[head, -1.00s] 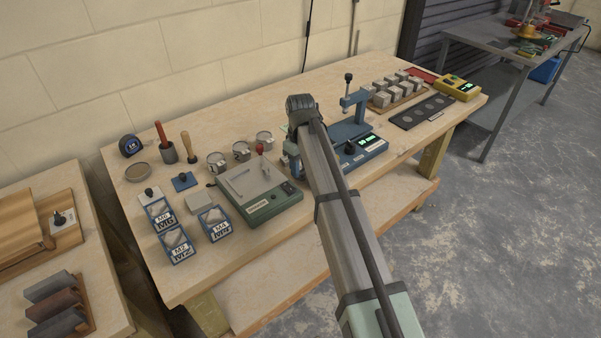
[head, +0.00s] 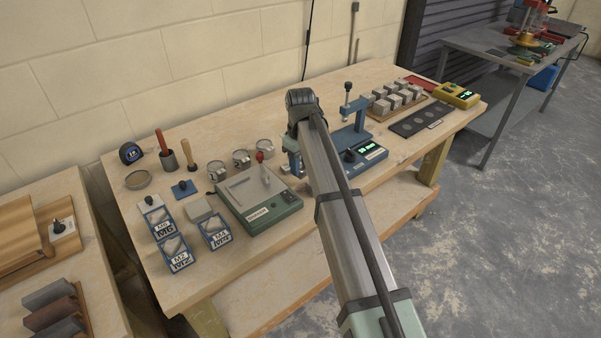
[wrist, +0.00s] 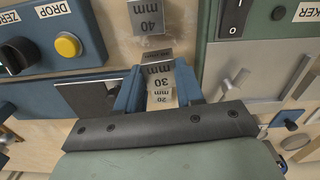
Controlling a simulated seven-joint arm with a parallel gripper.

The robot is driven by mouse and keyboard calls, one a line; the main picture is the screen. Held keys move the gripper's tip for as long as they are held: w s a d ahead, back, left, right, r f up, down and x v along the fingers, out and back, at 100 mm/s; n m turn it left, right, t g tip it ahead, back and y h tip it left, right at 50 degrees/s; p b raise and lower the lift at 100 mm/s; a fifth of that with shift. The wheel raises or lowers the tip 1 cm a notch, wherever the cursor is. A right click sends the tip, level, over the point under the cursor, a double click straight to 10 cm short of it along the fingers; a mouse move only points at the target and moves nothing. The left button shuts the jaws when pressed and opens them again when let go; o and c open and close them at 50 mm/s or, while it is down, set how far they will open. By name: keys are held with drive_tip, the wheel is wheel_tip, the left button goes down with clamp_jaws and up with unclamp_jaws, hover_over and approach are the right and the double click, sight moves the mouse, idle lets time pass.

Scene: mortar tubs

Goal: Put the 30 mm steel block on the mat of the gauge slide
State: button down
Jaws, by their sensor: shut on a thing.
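My gripper (wrist: 160,78) has two blue fingers closed on the steel block marked 30 mm (wrist: 158,72). A label reading 20 mm shows just below it, and a block marked 40 mm (wrist: 150,18) stands apart above. In the head view, my gripper (head: 293,157) is partly hidden behind my arm, left of the blue gauge (head: 360,155) with a lit display. The wrist view shows a dark patch (wrist: 88,97), possibly the mat, beside the left finger. Whether the held block touches the surface below is unclear.
A green device (head: 255,207) stands left of my gripper. A panel with DROP and ZERO labels and a yellow button (wrist: 68,45) lies at the left in the wrist view. Grey cubes (head: 395,95) and a black plate with holes (head: 422,120) lie at the right.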

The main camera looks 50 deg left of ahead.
sight(302, 167)
wheel_tip(302, 167, up, 5)
drive_tip(key=shift+r, duration=0.1)
drive_tip(key=shift+w+r, duration=0.15)
drive_tip(key=shift+r, duration=0.1)
drive_tip(key=w+a+r+m, duration=0.1)
drive_tip(key=w+a, duration=0.3)
drive_tip(key=w, duration=0.3)
drive_tip(key=w+a+r, duration=0.2)
drive_tip(key=w+a, duration=0.2)
drive_tip(key=w, duration=0.3)
drive_tip(key=shift+s+f, duration=0.15)
drive_tip(key=shift+f, duration=2.4)
drive_tip(key=shift+s+f, duration=0.1)
drive_tip(key=shift+f, duration=2.45)
drive_tip(key=c, duration=0.7)
unclamp_jaws()
drive_tip(key=shift+f, duration=0.15)
